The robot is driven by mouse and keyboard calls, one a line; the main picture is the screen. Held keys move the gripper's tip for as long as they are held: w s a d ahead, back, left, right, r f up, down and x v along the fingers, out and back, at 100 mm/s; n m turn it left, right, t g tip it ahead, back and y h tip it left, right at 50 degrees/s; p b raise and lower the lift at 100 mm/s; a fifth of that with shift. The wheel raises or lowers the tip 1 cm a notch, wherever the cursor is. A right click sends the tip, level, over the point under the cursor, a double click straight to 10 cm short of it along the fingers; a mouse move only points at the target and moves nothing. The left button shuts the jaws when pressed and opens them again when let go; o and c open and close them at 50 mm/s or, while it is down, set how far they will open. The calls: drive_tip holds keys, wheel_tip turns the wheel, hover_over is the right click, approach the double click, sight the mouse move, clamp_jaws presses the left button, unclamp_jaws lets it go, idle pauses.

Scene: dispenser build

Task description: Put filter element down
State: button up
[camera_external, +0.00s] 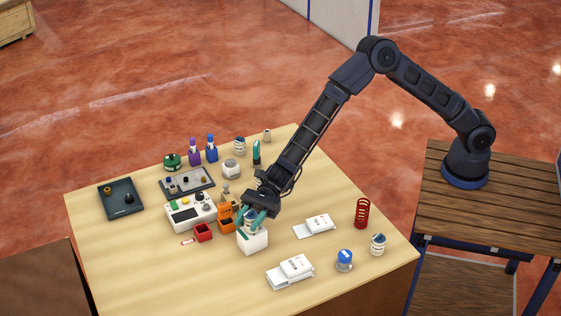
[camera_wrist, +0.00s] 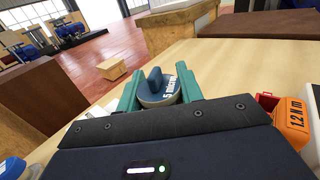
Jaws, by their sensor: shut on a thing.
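My gripper (camera_external: 257,213) is low over the middle of the table, with its teal fingers pointing down. In the wrist view it (camera_wrist: 158,98) is shut on the filter element (camera_wrist: 156,90), a round grey-blue piece with a dark blue fin on top and lettering that appears to read "5 micron". In the external view the filter element (camera_external: 249,219) shows only in part between the fingers. It is directly above or partly in a white block-like holder (camera_external: 252,241); I cannot tell whether it touches. Its lower end is hidden.
An orange tool (camera_external: 226,218) and a red bin (camera_external: 203,232) stand close left of my gripper; the tool, marked "1.2 N m", also shows in the wrist view (camera_wrist: 295,122). White packets (camera_external: 291,271) lie in front. The table's left front is clear.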

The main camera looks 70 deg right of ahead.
drive_tip(key=shift+f, duration=0.15)
drive_tip(key=o, duration=1)
drive_tip(key=shift+d, duration=0.25)
drive_tip(key=s+d, duration=0.1)
drive_tip(key=d, duration=1)
drive_tip(key=shift+s+d, duration=0.25)
drive_tip(key=shift+s, duration=0.05)
